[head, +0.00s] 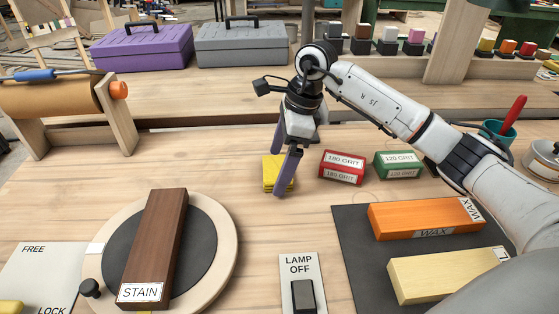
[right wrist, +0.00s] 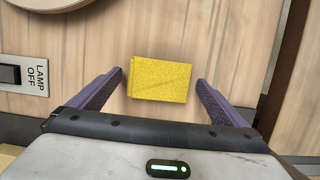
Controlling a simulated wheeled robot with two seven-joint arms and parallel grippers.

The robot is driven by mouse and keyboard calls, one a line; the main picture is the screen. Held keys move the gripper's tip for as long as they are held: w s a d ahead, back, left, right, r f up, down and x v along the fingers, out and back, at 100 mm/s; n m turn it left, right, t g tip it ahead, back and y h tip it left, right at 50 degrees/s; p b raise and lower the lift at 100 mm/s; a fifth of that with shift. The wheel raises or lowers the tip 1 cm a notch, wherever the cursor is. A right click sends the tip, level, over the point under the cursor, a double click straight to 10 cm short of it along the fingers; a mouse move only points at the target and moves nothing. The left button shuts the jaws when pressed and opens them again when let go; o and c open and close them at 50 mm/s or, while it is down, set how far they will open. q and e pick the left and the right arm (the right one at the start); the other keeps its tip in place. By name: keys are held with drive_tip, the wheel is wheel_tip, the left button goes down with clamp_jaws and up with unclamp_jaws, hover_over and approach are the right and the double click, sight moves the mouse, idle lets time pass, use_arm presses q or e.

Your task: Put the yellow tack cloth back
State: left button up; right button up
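The yellow tack cloth (head: 271,172) is a folded square pad lying on the wooden bench, left of the red grit block. My right gripper (head: 279,172) is over it, pointing down, and one finger hides part of the cloth in the head view. In the right wrist view the cloth (right wrist: 159,79) lies between and beyond the two purple fingers (right wrist: 160,80), with a gap on each side. The right gripper is open and holds nothing. My left gripper is not in view.
A red block (head: 342,168) and a green block (head: 399,165) stand right of the cloth. A dark mat (head: 353,240) bears orange and pale blocks. A STAIN block (head: 155,245) lies on a round turntable (head: 225,240). A lamp switch (head: 302,285) is in front.

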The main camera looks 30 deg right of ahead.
drive_tip(key=v, duration=1.2)
drive_tip(key=shift+r+p, duration=0.15)
drive_tip(key=shift+p, duration=0.2)
